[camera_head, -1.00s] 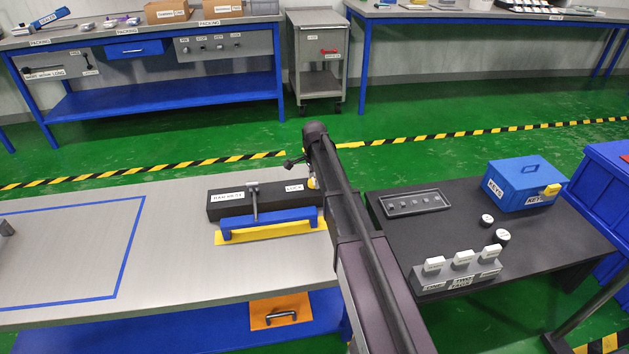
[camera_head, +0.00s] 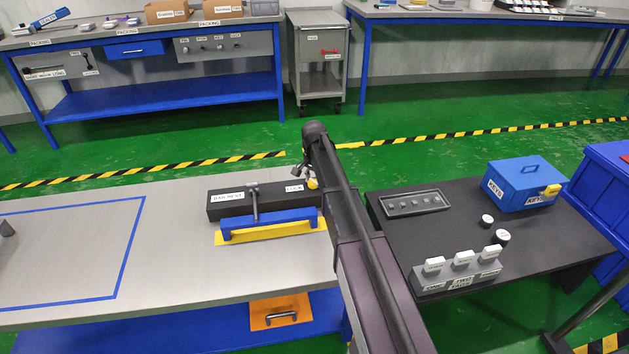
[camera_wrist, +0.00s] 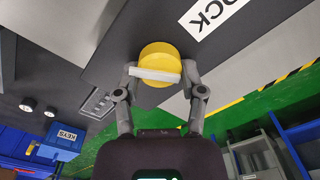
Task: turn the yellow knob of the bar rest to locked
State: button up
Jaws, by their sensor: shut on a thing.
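The yellow knob (camera_wrist: 157,58) is round with a white bar across its face, on the end of the black bar rest (camera_wrist: 125,35). A white label reading "LOCK" (camera_wrist: 212,15) is beside it. In the wrist view, my gripper (camera_wrist: 160,74) has one finger on each side of the knob, shut on it, with the white bar lying from finger to finger. In the head view, the knob (camera_head: 313,183) shows as a small yellow patch at the right end of the bar rest (camera_head: 232,209), partly hidden by my arm.
A blue handle (camera_head: 268,218) on a yellow base stands in front of the bar rest. A grey lever (camera_head: 254,203) rises beside it. To the right, a black table holds a blue key box (camera_head: 523,186), a tray (camera_head: 416,204) and a switch block (camera_head: 458,277).

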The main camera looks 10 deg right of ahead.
jog(key=n, duration=0.6)
jog(key=shift+a, duration=0.1)
jog(key=n, duration=0.6)
jog(key=shift+a, duration=0.1)
dwell(0.4)
jog(key=o, duration=1.1)
jog(key=shift+o, duration=0.2)
jog(key=shift+m, duration=0.3)
